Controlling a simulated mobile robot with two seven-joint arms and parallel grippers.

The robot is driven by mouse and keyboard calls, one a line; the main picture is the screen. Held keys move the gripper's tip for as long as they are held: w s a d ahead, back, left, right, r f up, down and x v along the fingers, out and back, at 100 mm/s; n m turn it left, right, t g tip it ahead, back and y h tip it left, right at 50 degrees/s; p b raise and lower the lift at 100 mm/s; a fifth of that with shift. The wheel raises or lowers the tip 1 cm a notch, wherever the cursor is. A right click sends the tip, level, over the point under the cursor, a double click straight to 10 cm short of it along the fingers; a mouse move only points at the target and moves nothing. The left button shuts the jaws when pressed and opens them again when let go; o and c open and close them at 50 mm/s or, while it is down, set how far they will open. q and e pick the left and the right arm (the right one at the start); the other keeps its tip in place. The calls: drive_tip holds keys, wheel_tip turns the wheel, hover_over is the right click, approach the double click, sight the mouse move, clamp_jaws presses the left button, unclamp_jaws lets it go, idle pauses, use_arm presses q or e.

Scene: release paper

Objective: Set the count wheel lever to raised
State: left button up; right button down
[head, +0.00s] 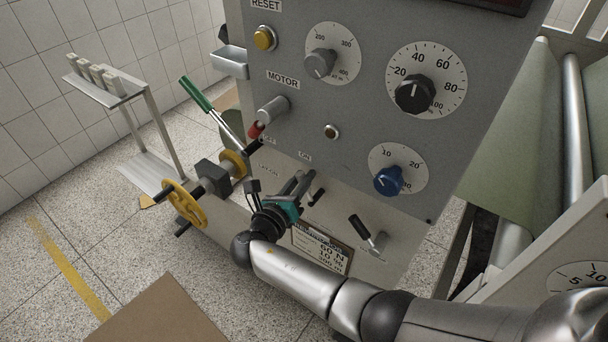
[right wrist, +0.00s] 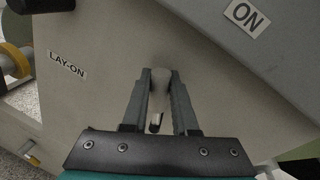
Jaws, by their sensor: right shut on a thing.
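My right gripper (head: 299,182) is at the lower part of the grey machine panel, left of the middle. In the right wrist view its two fingers (right wrist: 160,98) are closed around a pale lever (right wrist: 161,80) with a dark end between them. No label naming the count wheel can be read, so I cannot tell by name which lever this is. The fingers hide part of it in the head view. A second lever with a black grip (head: 360,228) sits to the right, apart from the gripper. My left gripper is not in view.
A green-handled lever (head: 196,94), a red-tipped knob (head: 256,130) and a yellow handwheel (head: 185,204) stick out left of the gripper. The panel has several dials, including a blue knob (head: 388,181). A cardboard sheet (head: 155,315) lies on the floor.

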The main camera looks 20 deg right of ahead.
drive_tip(key=shift+a, duration=0.1)
idle(0.3)
drive_tip(key=c, duration=0.7)
unclamp_jaws()
